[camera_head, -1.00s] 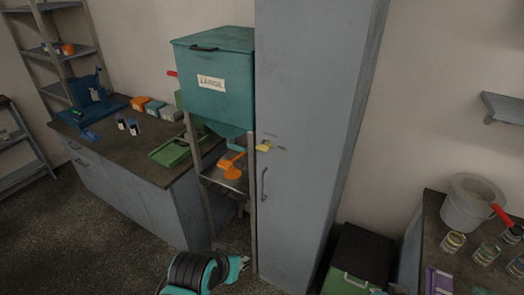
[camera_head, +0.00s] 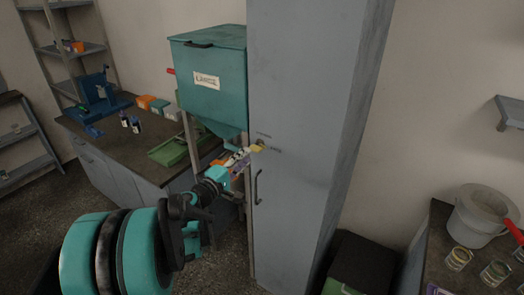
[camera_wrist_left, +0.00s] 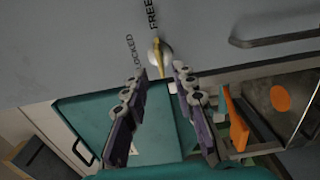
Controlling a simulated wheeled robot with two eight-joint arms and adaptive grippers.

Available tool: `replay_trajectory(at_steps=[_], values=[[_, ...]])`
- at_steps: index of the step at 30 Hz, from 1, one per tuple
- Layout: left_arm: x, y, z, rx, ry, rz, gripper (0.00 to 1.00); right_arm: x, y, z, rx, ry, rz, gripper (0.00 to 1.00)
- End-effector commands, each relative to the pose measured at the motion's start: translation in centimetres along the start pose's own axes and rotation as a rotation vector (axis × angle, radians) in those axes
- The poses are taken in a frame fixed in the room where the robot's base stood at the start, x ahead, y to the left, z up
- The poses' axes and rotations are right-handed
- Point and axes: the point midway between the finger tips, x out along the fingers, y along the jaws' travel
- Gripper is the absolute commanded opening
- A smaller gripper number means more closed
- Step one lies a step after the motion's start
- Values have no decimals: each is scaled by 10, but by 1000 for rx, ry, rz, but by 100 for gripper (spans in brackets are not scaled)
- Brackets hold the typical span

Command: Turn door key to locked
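The yellow door key (camera_head: 257,148) sits in a round lock on the front of the tall grey cabinet (camera_head: 300,110). In the left wrist view the key (camera_wrist_left: 160,57) is edge-on, its upper end towards the word FREE, with LOCKED to the left. My left gripper (camera_head: 246,153) is raised to the cabinet front, just left of the key. In the left wrist view my left gripper (camera_wrist_left: 157,82) has its two fingers apart, with the key just beyond and between the tips. I cannot tell whether a finger touches it. My right gripper is not in view.
A dark cabinet handle (camera_head: 257,187) is below the lock. The teal hopper (camera_head: 208,85) stands directly left of the cabinet, with an orange part (camera_wrist_left: 238,125) beneath it. A workbench (camera_head: 110,150) is further left. A counter with a white bucket (camera_head: 474,215) is at right.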

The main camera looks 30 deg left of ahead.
Motion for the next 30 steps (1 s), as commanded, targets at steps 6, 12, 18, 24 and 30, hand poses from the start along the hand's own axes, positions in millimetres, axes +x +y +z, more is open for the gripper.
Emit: replay_trajectory(at_steps=[6,12,18,24,30], values=[[38,-2,2,2,-5,-1,27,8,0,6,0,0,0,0],[61,-1,2,2,-4,-2,27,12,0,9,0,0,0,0],[66,0,2,2,-3,-2,27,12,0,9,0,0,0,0],[66,0,2,2,-3,-2,11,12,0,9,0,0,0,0],[66,0,2,3,-3,-2,0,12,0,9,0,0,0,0]])
